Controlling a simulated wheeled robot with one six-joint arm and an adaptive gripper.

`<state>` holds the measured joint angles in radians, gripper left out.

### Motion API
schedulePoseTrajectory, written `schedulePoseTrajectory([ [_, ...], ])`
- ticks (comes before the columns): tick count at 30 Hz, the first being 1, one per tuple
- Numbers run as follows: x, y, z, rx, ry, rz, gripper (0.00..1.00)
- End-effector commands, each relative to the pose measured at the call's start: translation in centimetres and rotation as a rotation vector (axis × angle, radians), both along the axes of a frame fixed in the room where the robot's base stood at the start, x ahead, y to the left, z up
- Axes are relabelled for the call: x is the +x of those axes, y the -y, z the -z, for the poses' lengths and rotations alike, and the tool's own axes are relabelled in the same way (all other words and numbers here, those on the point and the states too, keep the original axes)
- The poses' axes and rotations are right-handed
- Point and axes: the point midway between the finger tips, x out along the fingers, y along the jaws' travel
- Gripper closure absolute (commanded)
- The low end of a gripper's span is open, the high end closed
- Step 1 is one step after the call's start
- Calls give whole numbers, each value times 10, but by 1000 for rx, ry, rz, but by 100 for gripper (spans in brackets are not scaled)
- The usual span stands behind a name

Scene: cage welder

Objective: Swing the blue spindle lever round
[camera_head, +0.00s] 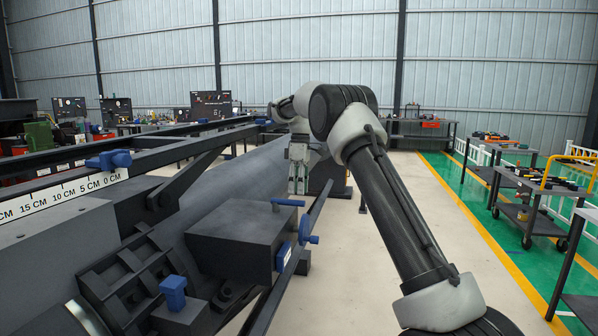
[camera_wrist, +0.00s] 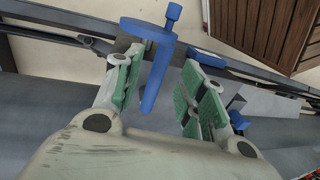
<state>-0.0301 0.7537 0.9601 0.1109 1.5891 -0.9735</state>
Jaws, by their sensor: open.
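In the wrist view my gripper (camera_wrist: 163,82) is open, with its green-padded fingers apart. A blue bar (camera_wrist: 153,85) shows between the fingers, with a gap on either side. It runs up to a blue disc (camera_wrist: 146,31) with a small blue knob (camera_wrist: 172,14) on it. I cannot tell how deep the bar sits between the pads. In the head view my gripper (camera_head: 298,168) hangs beyond a dark box, fingers pointing down; what is between them is too small to see.
The dark box (camera_head: 232,245) stands beside a long dark rail (camera_head: 318,205). The grey machine bed with a centimetre scale (camera_head: 75,190) fills the left. A brown slatted panel (camera_wrist: 268,25) lies on the floor side.

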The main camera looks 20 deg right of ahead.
Motion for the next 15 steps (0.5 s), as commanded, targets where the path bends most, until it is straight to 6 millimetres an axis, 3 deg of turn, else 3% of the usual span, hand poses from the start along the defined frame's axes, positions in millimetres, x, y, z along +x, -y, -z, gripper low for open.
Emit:
schedulePoseTrajectory([
  [3, 6, 3, -29, 0, 6, 1, 59],
  [8, 11, 7, -60, 0, 5, -1, 59],
  [15, 13, 8, -78, 0, 1, -1, 59],
])
